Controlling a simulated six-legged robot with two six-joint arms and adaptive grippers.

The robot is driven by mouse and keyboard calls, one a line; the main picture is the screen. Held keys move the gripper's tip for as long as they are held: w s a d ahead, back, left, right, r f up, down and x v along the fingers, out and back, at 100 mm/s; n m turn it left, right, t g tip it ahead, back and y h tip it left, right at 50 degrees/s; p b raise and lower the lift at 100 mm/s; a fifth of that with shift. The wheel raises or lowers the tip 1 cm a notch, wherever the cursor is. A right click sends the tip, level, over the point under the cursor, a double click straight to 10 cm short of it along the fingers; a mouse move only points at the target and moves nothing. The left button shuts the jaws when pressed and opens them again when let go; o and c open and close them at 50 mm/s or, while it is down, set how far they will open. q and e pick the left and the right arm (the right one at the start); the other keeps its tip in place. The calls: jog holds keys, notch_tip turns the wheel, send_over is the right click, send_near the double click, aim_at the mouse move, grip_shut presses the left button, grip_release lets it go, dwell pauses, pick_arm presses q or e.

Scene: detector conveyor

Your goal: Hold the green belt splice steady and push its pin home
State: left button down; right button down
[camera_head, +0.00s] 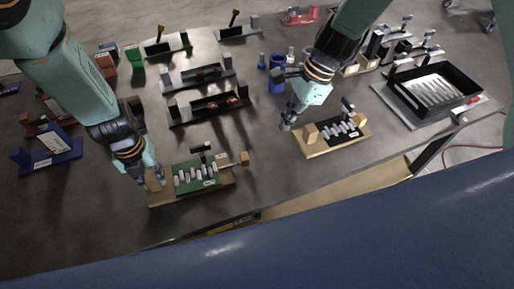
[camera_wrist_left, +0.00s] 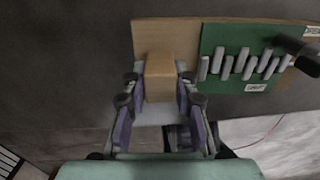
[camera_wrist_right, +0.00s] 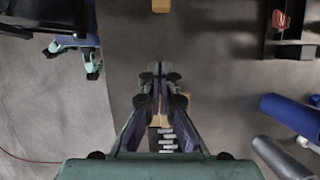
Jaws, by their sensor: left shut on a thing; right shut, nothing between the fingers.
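The green belt splice (camera_head: 203,177) with its row of grey knuckles lies on a wooden board near the table's front edge. It also shows in the left wrist view (camera_wrist_left: 236,50). Its pin ends in a wooden block (camera_head: 245,158) standing out at the right; how deep the pin sits I cannot tell. My left gripper (camera_head: 155,182) is shut on the wooden block (camera_wrist_left: 160,75) at the board's left end. My right gripper (camera_head: 287,124) is shut and empty, above the table between the green splice and a black splice, apart from the pin's block.
The black splice (camera_head: 340,131) on its wooden board lies just right of my right gripper. A black tray (camera_head: 452,82) stands at the far right. Blue cylinders (camera_head: 277,84) and dark fixtures (camera_head: 208,108) stand behind. Bare table lies between the two splices.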

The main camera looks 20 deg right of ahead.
aim_at(245, 159)
jog(key=x, duration=0.9)
jog(key=a, duration=0.2)
jog(key=shift+a+f, duration=0.35)
jog(key=shift+a, duration=0.8)
jog(key=a, duration=0.6)
jog(key=shift+s+a, duration=0.2)
jog(key=shift+a, duration=0.1)
